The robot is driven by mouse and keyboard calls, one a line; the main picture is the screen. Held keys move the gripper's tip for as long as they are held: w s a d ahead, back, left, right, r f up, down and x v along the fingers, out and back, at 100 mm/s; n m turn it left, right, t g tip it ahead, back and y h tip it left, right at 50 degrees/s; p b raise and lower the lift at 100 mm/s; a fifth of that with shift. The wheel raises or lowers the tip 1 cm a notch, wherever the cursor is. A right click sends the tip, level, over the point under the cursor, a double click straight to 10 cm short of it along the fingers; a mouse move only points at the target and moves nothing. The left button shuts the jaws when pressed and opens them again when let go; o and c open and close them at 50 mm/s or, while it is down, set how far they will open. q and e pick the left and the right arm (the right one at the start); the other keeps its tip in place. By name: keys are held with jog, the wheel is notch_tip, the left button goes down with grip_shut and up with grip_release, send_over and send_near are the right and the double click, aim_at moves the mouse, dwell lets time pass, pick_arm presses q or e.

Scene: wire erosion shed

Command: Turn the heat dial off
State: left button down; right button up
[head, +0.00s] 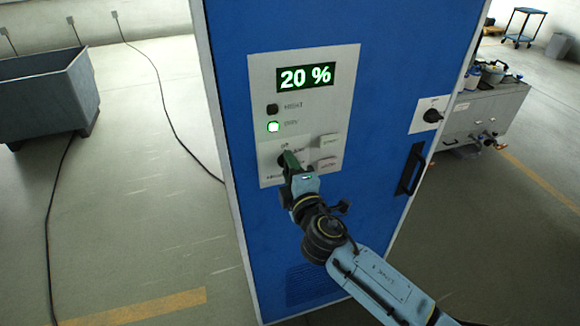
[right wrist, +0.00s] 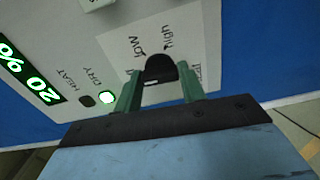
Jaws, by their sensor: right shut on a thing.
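The heat dial (head: 282,160) is a black knob low on the grey control panel (head: 342,75) of the blue cabinet. It shows clearly in the right wrist view (right wrist: 161,67), with the words LOW and HIGH printed beside it. My right gripper (head: 288,162) has its green fingers on both sides of the knob, shut on it; it also shows in the right wrist view (right wrist: 160,82). The gripper partly covers the knob and its labels in the head view. The display (head: 306,76) reads 20 %. The left gripper is out of view.
The HEAT lamp (head: 272,109) is dark and the lamp below it (head: 273,127) glows green. Two pale buttons sit right of the dial. A black door handle (head: 410,169) and a side switch (head: 432,115) are further right. A grey bin (head: 45,98) stands left.

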jog(key=shift+n, duration=0.5)
jog(key=o, duration=1)
jog(key=b+v, duration=0.1)
jog(key=v, duration=1.2)
jog(key=shift+s+d, duration=0.1)
jog(key=shift+s, duration=0.1)
